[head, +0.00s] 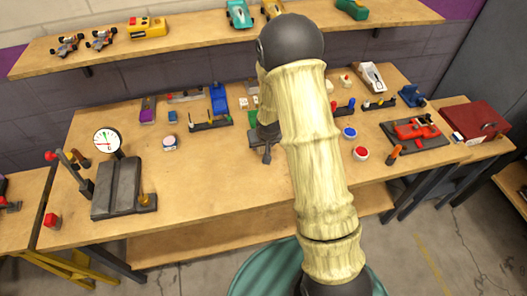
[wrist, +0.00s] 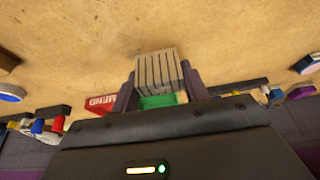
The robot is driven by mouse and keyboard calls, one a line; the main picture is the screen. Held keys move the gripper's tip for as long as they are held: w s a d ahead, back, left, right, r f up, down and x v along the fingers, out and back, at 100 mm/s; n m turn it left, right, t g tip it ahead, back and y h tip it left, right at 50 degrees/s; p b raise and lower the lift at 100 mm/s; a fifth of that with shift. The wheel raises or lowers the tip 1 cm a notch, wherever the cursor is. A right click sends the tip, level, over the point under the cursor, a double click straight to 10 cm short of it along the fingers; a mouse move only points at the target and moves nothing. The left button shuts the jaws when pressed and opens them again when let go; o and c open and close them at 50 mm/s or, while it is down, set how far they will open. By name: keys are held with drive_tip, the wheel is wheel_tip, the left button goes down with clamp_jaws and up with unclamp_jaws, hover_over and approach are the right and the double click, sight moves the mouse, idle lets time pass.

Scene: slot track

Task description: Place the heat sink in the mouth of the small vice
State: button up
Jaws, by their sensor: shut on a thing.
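My gripper (wrist: 158,88) is shut on the heat sink (wrist: 156,70), a grey block with parallel fins, held between the two dark fingers in the wrist view. In the head view my gripper (head: 266,148) is over the middle of the bench, and the heat sink cannot be made out there. A small blue device (head: 411,96) at the bench's right back looks like the small vice, but its mouth is too small to make out. It is well to the right of my gripper.
The wooden bench (head: 230,185) has clear room at its front middle. A dial gauge (head: 107,141) stands at the left. Red and blue round pots (head: 360,153), a red device on a dark mat (head: 417,131) and a red box (head: 474,121) are at the right.

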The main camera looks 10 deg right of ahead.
sight(263, 152)
drive_tip(key=shift+a+f, duration=0.1)
drive_tip(key=shift+f, duration=1.95)
drive_tip(key=shift+f, duration=0.1)
drive_tip(key=shift+f, duration=0.15)
drive_tip(key=o, duration=1.1)
drive_tip(key=shift+r+p, duration=0.3)
drive_tip(key=v, duration=1.2)
drive_tip(key=shift+b, duration=0.4)
